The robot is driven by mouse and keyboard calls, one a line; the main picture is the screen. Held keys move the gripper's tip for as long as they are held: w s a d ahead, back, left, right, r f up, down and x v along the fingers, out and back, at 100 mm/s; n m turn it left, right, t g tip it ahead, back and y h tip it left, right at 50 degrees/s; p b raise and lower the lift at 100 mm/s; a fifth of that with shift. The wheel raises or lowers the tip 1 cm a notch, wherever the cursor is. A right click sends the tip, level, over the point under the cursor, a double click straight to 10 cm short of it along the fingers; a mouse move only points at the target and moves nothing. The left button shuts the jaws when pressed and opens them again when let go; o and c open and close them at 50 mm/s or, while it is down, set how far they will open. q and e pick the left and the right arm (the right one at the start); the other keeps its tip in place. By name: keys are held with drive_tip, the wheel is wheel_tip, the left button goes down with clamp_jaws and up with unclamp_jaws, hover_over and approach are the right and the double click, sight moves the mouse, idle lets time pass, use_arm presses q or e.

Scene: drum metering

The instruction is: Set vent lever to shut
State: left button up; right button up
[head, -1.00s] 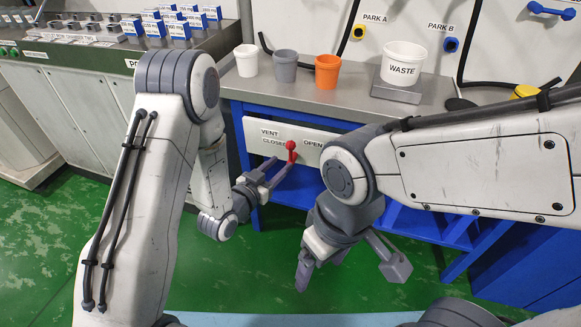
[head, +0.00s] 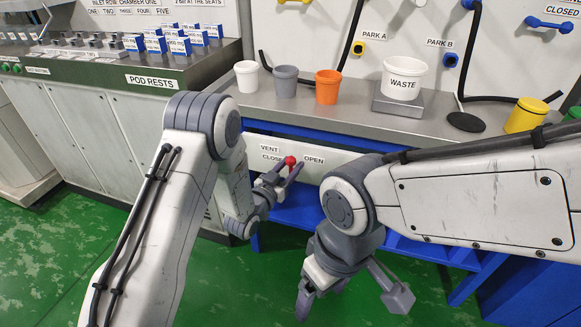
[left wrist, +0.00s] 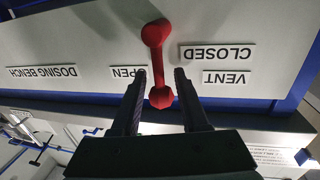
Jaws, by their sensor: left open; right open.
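The red vent lever (head: 290,161) is on the white panel (head: 345,172) on the bench front, between the CLOSED and OPEN labels. In the left wrist view, which is upside down, the lever (left wrist: 155,62) stands close to upright, its knob between my fingers. My left gripper (head: 289,168) is open, with one finger on each side of the lever; in the left wrist view the gripper (left wrist: 160,78) shows gaps beside the lever. In the head view the fingers hide the lower part of the lever. My right gripper (head: 350,296) is open and empty, low in front of the bench.
On the bench top stand a white cup (head: 246,76), a grey cup (head: 285,81), an orange cup (head: 327,87) and a WASTE tub (head: 404,78). A yellow container (head: 526,115) stands at right. The blue bench frame (head: 460,255) lies beyond my right arm. Green floor is clear below.

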use_arm(q)
clamp_jaws()
drive_tip(key=shift+w, duration=0.1)
